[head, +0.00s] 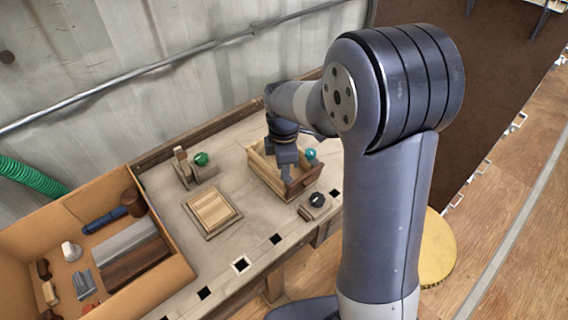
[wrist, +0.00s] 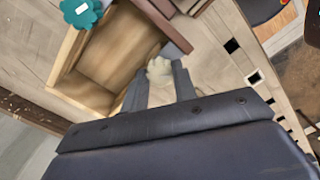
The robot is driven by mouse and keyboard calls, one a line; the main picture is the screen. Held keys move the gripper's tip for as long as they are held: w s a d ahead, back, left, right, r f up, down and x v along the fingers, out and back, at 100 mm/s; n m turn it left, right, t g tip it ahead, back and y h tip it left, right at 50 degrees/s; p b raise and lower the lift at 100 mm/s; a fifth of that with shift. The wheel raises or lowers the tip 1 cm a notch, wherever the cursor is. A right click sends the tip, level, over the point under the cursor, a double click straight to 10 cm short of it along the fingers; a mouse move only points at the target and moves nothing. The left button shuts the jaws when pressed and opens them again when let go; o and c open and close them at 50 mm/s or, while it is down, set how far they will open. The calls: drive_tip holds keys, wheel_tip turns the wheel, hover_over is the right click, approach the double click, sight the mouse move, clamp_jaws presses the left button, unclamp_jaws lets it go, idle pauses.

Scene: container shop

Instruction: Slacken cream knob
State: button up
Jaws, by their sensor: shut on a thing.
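The cream knob (wrist: 160,74) has a lobed top and a pale shaft, and shows in the wrist view between the two dark fingers of my gripper (wrist: 157,86). My gripper is shut on it. In the head view my gripper (head: 287,170) points down at the open wooden box (head: 262,178) on the bench, and the cream knob cannot be made out there. The box also shows in the wrist view (wrist: 66,72). Whether the knob is still threaded into something is hidden.
A teal knob (head: 311,154) sits at the box's far right. A green knob (head: 201,159) on a wooden stand, a slatted wooden square (head: 212,209) and a black knob (head: 317,199) are nearby. A cardboard box (head: 176,272) of tools stands left.

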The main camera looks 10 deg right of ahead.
drive_tip(key=shift+n, duration=1.6)
drive_tip(key=o, duration=1)
wheel_tip(320, 180, up, 11)
drive_tip(key=shift+f, duration=0.15)
